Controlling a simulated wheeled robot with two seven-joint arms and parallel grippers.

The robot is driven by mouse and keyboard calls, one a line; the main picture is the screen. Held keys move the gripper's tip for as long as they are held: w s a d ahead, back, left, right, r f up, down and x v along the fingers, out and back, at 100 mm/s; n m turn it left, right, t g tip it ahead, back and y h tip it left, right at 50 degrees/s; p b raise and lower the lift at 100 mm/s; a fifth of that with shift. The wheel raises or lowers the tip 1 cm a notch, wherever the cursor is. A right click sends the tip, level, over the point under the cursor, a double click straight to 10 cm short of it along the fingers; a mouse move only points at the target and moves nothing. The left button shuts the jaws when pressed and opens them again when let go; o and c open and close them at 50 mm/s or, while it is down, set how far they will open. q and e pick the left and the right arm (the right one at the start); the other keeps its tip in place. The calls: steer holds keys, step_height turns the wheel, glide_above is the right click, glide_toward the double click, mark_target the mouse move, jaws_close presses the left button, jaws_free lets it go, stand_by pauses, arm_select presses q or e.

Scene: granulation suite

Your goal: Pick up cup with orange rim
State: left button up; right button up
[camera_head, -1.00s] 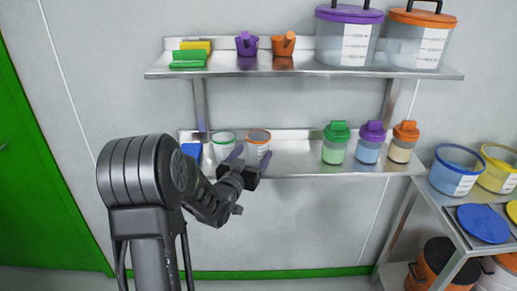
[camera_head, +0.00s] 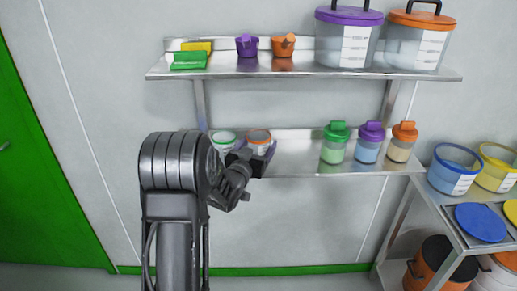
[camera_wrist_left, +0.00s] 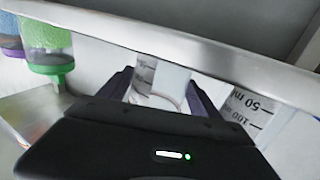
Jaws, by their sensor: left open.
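The cup with the orange rim (camera_head: 259,135) stands on the lower shelf, to the right of the green-rimmed cup (camera_head: 223,137). My left gripper (camera_head: 253,149) is open in front of the orange-rimmed cup and hides its lower part. In the left wrist view, the fingers of my left gripper (camera_wrist_left: 164,98) lie on either side of a clear graduated cup (camera_wrist_left: 165,77), which matches the orange-rimmed one. Contact cannot be told. Another graduated cup (camera_wrist_left: 258,112) shows just outside the right-hand finger. My right gripper is in neither view.
The lower shelf (camera_head: 300,160) also holds green, purple and orange-capped bottles (camera_head: 368,145) farther right, with bare shelf between. The upper shelf (camera_head: 230,68) overhangs with scoops and lidded buckets. A side rack (camera_head: 445,205) with tubs stands at the right.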

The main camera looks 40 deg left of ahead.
arm_select(q)
steer(key=shift+c, duration=0.2)
steer(key=c, duration=1)
